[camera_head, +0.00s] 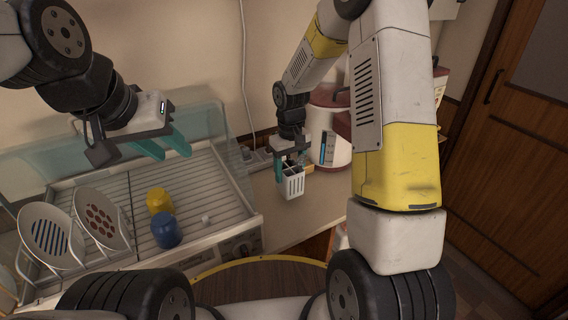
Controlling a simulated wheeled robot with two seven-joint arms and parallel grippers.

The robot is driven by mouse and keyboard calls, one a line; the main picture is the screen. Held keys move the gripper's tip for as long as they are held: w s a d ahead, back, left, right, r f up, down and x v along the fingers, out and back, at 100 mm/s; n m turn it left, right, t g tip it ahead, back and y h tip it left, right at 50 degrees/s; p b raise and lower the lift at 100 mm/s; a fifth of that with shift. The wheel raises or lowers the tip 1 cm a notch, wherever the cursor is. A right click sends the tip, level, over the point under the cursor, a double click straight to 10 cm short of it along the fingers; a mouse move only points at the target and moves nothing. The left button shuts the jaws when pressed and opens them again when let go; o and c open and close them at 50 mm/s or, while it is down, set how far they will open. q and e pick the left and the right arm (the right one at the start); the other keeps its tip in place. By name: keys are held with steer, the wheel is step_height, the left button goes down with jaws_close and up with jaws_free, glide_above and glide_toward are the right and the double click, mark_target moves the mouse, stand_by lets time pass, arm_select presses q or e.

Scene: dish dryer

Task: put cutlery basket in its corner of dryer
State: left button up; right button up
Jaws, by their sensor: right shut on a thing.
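The cutlery basket (293,186) is small, white and slotted, with some dark items showing at its top. My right gripper (291,161) is shut on the basket and holds it to the right of the dryer, over the counter's pale top. The dish dryer (215,163) is a white ribbed rack with a clear teal cover raised at its back and side. My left gripper (166,146) hangs above the back of the dryer with its teal fingers spread apart, and it is empty. Whether the basket touches the counter is hard to tell.
Inside the dryer are a blue-striped plate (50,237), a brown-dotted plate (102,220), a yellow cup (159,201), a blue cup (166,230) and a tiny white cube (206,219). A red-and-white appliance (329,135) stands behind the basket. The dryer's right part is mostly clear.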

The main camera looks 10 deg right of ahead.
steer(key=shift+w+d+f, duration=0.1)
steer(key=shift+w, duration=0.5)
steer(key=shift+f, duration=1.7)
steer(key=o, duration=1.4)
steer(key=shift+f, duration=0.15)
steer(key=shift+c, duration=0.2)
